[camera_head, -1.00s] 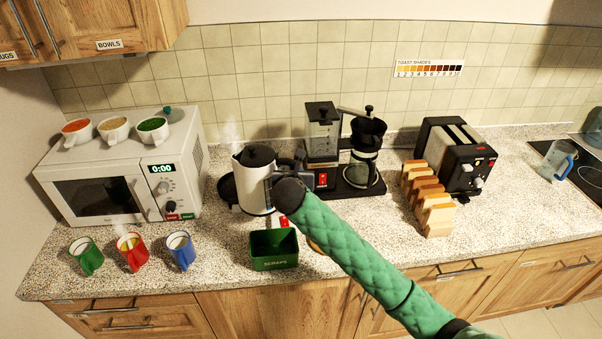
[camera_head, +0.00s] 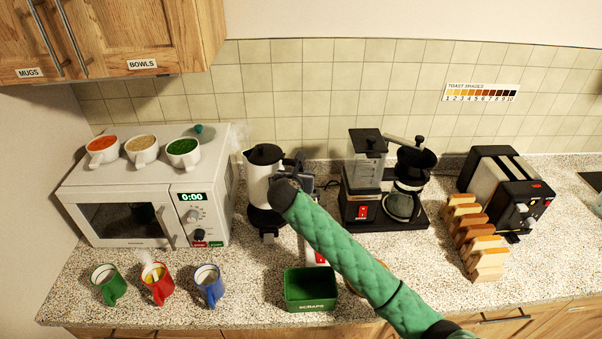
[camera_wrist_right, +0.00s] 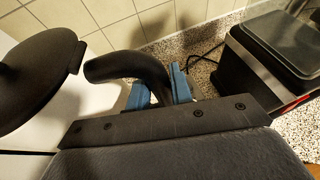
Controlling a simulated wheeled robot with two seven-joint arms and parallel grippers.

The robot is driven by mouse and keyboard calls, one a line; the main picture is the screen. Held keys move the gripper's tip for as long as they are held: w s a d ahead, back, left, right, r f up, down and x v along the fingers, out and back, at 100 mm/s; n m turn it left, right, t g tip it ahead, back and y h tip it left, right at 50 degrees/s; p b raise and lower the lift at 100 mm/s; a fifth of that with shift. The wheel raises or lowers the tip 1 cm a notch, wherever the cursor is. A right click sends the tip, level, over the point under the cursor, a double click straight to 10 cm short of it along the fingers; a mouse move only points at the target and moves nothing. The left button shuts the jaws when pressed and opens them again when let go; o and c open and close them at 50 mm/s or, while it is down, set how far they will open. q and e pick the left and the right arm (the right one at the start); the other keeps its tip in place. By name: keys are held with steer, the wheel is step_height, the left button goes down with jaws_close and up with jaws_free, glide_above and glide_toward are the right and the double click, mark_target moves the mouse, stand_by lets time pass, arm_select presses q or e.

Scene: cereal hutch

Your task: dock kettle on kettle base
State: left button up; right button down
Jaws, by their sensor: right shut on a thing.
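The white kettle (camera_head: 262,178) with a black lid stands upright beside the microwave. My right gripper (camera_head: 294,172) is shut on its black handle, on the kettle's right side. In the right wrist view the handle (camera_wrist_right: 125,66) curves down between blue finger pads, and the black lid (camera_wrist_right: 38,75) is at the left. The black kettle base (camera_head: 266,219) shows directly below the kettle on the counter. I cannot tell whether the kettle touches the base or hangs just above it. My left gripper is not in view.
The microwave (camera_head: 135,215) stands close on the left. The coffee maker (camera_head: 362,180) is close on the right. A green scraps bin (camera_head: 310,290) stands in front, partly near my forearm. Several mugs stand front left. Toast slices (camera_head: 480,250) and a toaster are farther right.

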steer(key=shift+f, duration=3.15)
steer(key=c, duration=1.5)
jaws_free()
steer(key=shift+s+f, duration=0.1)
steer(key=shift+f, duration=0.1)
steer(key=shift+v, duration=5.55)
